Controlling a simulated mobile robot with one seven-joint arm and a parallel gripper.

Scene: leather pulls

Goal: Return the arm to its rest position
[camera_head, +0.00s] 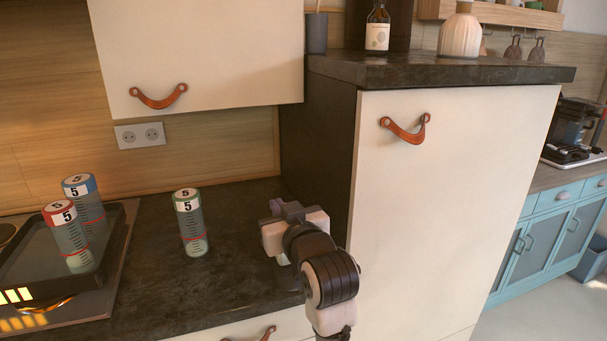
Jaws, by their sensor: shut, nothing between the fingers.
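My gripper (281,208) is at the end of my arm, low over the right part of the dark countertop (235,290), beside the tall cabinet's dark side. It is shut and holds nothing. My wrist hides part of it. A clear cylinder with a green-rimmed top marked 5 (190,222) stands upright on the counter to the left of my gripper, apart from it.
A red-topped cylinder (68,235) and a blue-topped cylinder (85,205) stand in a dark tray (112,238) at left. A cabinet with a leather pull (158,97) hangs above. A tall cabinet (440,200) stands at right with another leather pull (404,129).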

